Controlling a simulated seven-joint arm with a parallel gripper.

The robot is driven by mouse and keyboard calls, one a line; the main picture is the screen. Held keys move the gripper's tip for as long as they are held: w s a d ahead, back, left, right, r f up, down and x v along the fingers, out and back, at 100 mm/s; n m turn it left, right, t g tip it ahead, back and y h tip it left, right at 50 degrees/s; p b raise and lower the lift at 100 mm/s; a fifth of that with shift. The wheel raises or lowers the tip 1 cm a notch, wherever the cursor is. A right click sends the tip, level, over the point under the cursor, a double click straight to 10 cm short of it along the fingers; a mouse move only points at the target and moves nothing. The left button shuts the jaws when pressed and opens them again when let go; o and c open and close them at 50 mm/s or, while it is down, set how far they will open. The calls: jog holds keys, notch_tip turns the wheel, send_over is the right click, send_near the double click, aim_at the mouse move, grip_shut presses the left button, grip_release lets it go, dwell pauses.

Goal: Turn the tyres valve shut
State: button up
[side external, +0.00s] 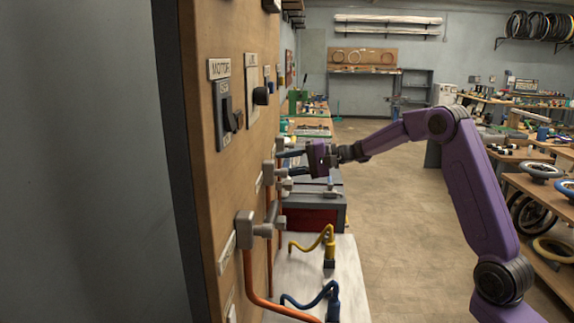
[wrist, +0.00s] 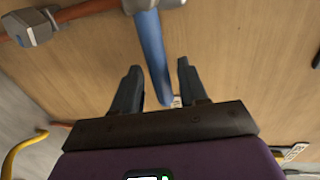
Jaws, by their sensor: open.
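In the wrist view a valve with a grey metal body (wrist: 145,5) sits on the wooden panel at the top, with a long blue lever handle (wrist: 152,48) pointing down the picture. My gripper (wrist: 158,72) is open, one dark finger on each side of the handle, with gaps on both sides. In the side view my gripper (side external: 287,163) is at the panel beside a grey valve body (side external: 268,172), and its fingers hide most of the lever. No label reading tyres is legible, so I cannot tell from lettering which valve this is.
Another grey valve (side external: 245,230) with orange pipe (side external: 250,280) is nearer the camera on the wooden panel (side external: 205,150). Above are a MOTOR switch (side external: 223,115) and a black knob (side external: 261,96). Yellow (side external: 315,241) and blue hoses (side external: 310,300) stand below. Open floor lies right.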

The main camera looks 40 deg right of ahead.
jog(key=v, duration=1.7)
